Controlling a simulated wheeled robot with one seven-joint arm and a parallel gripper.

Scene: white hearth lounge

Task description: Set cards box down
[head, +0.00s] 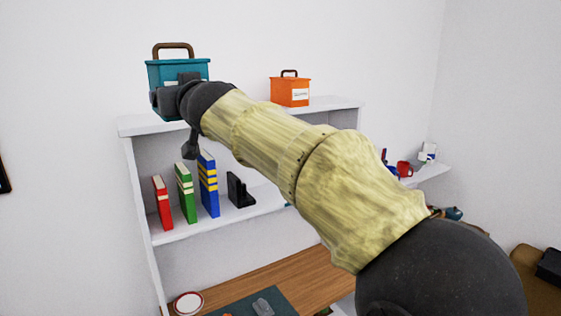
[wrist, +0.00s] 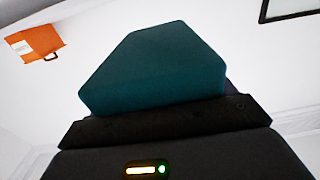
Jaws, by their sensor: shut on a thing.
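The cards box, a teal box with a brown handle (head: 172,69), is in my gripper (head: 187,82) in the head view. It looks upright, at the left end of the white shelf unit's top board (head: 240,116). I cannot tell whether its bottom touches the board. In the wrist view its teal side (wrist: 155,72) fills the middle, in front of my gripper (wrist: 165,122). My gripper is shut on the box; its fingertips are mostly hidden.
An orange box (head: 290,92) with a white label stands on the top board to the right. Red, green (head: 186,194) and blue books and a black bookend stand on the shelf below. A wooden desk (head: 270,280) lies underneath. The top board between the boxes looks clear.

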